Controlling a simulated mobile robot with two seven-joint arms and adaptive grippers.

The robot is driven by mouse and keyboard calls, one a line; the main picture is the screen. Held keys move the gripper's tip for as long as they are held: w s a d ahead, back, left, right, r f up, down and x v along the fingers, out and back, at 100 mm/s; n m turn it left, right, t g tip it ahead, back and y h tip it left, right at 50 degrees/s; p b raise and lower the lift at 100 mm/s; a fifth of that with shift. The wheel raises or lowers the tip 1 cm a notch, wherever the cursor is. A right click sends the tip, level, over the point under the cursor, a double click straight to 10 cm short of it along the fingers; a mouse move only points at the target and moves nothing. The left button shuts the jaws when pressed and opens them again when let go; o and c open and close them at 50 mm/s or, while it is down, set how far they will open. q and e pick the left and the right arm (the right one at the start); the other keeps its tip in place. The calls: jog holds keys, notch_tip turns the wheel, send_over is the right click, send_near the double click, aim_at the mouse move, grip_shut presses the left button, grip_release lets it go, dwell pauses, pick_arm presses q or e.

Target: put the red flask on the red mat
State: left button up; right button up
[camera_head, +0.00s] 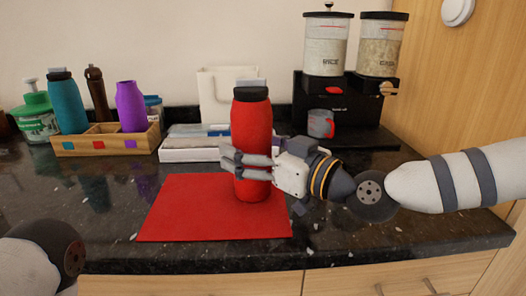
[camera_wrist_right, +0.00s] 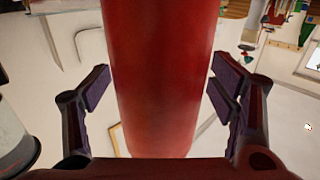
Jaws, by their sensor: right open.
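The red flask (camera_head: 251,125), with a black cap, stands upright on the red mat (camera_head: 190,215), towards the mat's right part. My right gripper (camera_head: 236,161) reaches in from the right at the flask's lower half. In the right wrist view the flask (camera_wrist_right: 160,80) is between the two open fingers (camera_wrist_right: 162,88), with narrow gaps beside it, so the fingers do not appear to press on it. My left gripper is out of view; only part of my left arm shows at the lower left.
A wooden box (camera_head: 105,143) holds a purple bottle (camera_head: 131,106); a teal bottle (camera_head: 67,102) and a brown bottle (camera_head: 97,93) are beside or in it. A white tray (camera_head: 188,155) lies behind the mat. A dispenser stand (camera_head: 350,125) with a grey cup (camera_head: 320,123) is at the back right.

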jog(key=v, duration=1.2)
jog(key=shift+p, duration=0.45)
jog(key=shift+r, duration=0.1)
